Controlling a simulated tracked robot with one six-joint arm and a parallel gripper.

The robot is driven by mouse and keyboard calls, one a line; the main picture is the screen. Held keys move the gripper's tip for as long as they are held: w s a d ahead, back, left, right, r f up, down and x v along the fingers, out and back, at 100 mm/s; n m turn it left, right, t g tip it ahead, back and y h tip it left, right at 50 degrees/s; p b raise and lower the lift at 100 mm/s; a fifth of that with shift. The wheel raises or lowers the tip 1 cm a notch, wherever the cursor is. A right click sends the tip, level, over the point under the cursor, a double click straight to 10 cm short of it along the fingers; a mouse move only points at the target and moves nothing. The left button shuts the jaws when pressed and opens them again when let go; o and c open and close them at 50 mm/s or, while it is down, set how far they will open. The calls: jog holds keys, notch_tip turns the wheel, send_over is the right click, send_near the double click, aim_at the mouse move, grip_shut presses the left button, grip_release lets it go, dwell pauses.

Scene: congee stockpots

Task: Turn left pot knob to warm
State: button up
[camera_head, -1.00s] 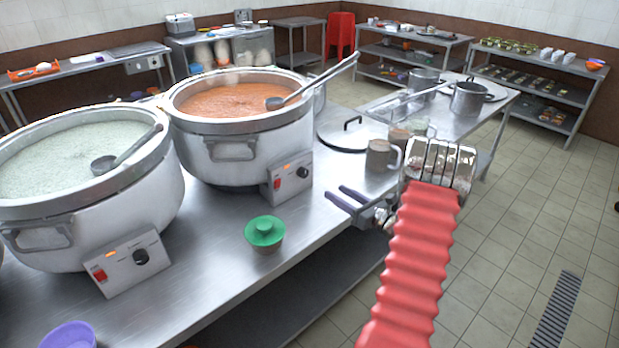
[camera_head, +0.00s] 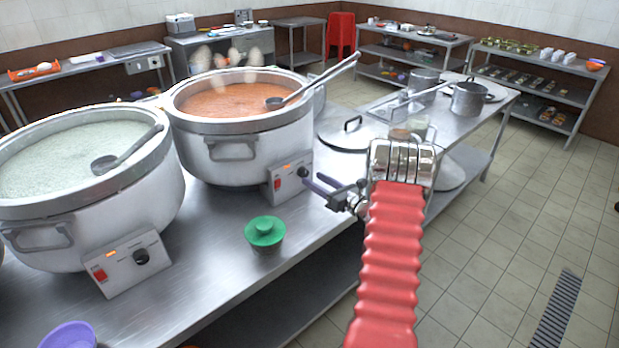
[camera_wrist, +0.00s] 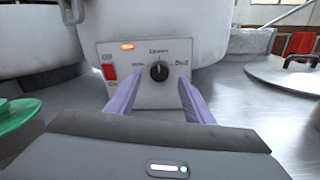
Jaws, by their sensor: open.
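In the head view a pot of whitish congee (camera_head: 105,215) stands at the left; its panel has a black knob (camera_head: 141,256) and a red switch. A pot of orange congee (camera_head: 220,150) stands right of it. Its panel (camera_head: 276,185) has a black knob (camera_head: 302,171). My gripper (camera_head: 315,183), with purple fingers, is open beside this second panel. In the wrist view the fingers of my gripper (camera_wrist: 160,84) point at that panel, one on each side below its knob (camera_wrist: 159,70). The knob's pointer looks upright; contact cannot be told. The small labels are hard to read.
A green-lidded tub (camera_head: 265,232) stands on the steel table in front of the pots. A purple bowl (camera_head: 67,335) is at the near left. A flat pot lid (camera_head: 345,130) lies behind my gripper. Ladles rest in both pots. Tiled floor is clear at the right.

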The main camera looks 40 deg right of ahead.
aim_at(305, 175)
jog(key=shift+w+a, duration=0.15)
jog(key=shift+w, duration=1.7)
jog(key=shift+c, duration=0.2)
jog(key=c, duration=1)
jog(key=shift+n, duration=0.4)
jog(key=n, duration=0.9)
jog(key=shift+a, duration=0.15)
jog(key=shift+a+n+g, duration=0.1)
jog(key=shift+n+g, duration=0.2)
jog(key=shift+n, duration=1.6)
jog(key=shift+f, duration=0.1)
